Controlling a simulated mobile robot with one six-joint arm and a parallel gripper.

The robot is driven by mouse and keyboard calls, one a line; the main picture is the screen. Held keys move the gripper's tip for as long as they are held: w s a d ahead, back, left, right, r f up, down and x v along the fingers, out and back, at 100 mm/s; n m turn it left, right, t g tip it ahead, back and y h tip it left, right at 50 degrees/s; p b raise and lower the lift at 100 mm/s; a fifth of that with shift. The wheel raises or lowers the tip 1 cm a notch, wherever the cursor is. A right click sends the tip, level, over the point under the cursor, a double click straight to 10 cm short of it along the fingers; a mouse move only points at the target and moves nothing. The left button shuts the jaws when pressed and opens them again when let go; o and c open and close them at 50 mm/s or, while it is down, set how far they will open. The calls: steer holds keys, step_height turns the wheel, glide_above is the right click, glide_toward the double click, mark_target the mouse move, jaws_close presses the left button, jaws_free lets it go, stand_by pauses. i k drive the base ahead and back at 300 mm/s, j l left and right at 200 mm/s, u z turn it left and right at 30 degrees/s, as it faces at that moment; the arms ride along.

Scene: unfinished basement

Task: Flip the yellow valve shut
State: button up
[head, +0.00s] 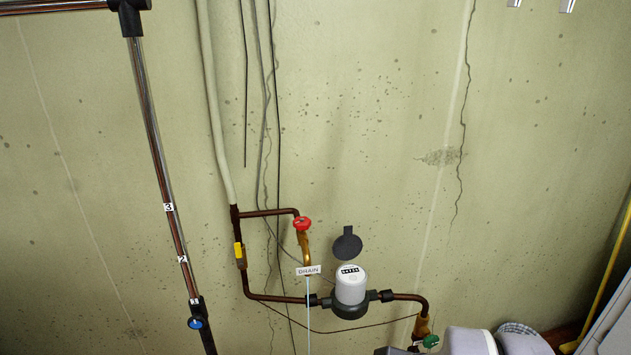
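The yellow valve (239,251) sits on the vertical copper pipe at lower centre-left. Its small yellow handle stands upright, roughly in line with the pipe. My gripper (541,4) shows only as two pale fingertips at the top right edge. They are apart with nothing visible between them; the rest of the gripper is out of view. It is far up and to the right of the valve, not touching it.
A red valve (302,223) stands above a DRAIN tag (308,271), right of the yellow valve. A white meter (350,285) with its dark lid raised follows. A green valve (430,342) is lower right; a blue one (196,322) is left. A yellow pole (606,275) leans far right.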

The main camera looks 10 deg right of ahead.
mark_target(238, 247)
steer(key=j+u, duration=0.35)
steer(key=i+j+u, duration=0.1)
steer(key=j+u, duration=0.25)
steer(key=i+j+u, duration=0.1)
steer(key=j+u, duration=0.25)
steer(key=i+l, duration=0.25)
steer(key=i, duration=0.25)
